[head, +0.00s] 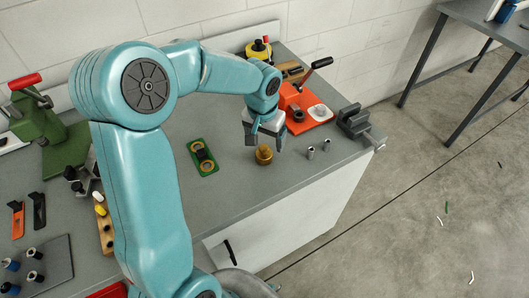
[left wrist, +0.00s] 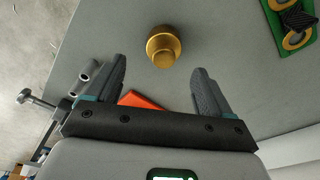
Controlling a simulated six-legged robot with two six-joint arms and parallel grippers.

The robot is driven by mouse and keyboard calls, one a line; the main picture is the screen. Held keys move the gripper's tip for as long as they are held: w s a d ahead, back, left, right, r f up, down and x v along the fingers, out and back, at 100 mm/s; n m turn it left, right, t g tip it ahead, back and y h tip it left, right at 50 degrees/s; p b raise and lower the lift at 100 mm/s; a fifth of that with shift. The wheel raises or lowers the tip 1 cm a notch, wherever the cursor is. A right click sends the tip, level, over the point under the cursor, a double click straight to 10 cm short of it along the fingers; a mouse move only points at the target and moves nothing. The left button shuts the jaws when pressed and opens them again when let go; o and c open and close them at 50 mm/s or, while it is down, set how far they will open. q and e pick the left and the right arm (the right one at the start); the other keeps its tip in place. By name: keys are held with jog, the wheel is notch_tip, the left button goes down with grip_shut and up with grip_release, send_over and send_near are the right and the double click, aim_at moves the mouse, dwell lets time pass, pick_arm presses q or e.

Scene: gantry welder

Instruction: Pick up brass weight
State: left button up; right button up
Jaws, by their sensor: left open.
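The brass weight (head: 264,154) stands upright on the grey bench top, near its front edge. It is a short gold cylinder with a narrower knob on top. My left gripper (head: 265,135) is open and empty, above and just behind the weight in the head view. In the left wrist view the weight (left wrist: 163,47) lies beyond the fingertips and roughly centred between the two fingers (left wrist: 160,78). The fingers do not appear to touch it. My right gripper is not in view.
A green plate with brass rings (head: 202,157) lies left of the weight. A red-orange base with a lever (head: 305,105) is behind. Bench around the weight is clear.

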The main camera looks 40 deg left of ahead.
aim_at(264, 147)
pick_arm(q)
jog(key=shift+w+d+f, duration=0.1)
jog(key=shift+f, duration=0.4)
jog(key=f, duration=0.5)
jog(key=shift+a+f+p, duration=0.25)
jog(key=shift+a+p, duration=0.05)
jog(key=shift+p, duration=0.05)
jog(key=c, duration=1.4)
jog(key=shift+r, duration=0.1)
grip_shut()
jog(key=shift+r, duration=0.1)
